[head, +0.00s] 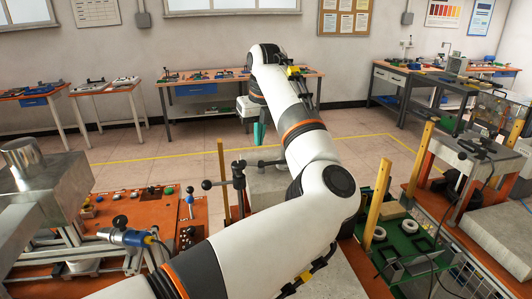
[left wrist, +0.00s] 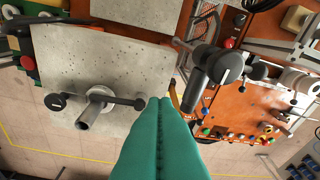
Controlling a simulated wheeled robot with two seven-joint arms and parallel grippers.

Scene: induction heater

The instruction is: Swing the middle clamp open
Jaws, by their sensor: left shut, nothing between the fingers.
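My left arm crosses the head view, and my left gripper (head: 258,134) points down with its teal fingers together and empty. In the left wrist view the shut teal fingers (left wrist: 160,105) reach up from the bottom, over the edge of a grey plate. A dark clamp with ball-ended handles (head: 239,174) stands in the head view, nearer than the gripper. In the left wrist view one clamp with a dark bar and round knobs (left wrist: 98,100) lies left of the fingertips, and a larger dark lever (left wrist: 213,66) is to the right. I cannot tell which is the middle clamp. My right gripper is out of view.
An orange panel with coloured buttons (head: 152,212) is at left, beside a metal machine (head: 45,205). A green tray with white rings (head: 405,247) and yellow posts (head: 376,205) stand at right. Workbenches line the back wall; the floor between is open.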

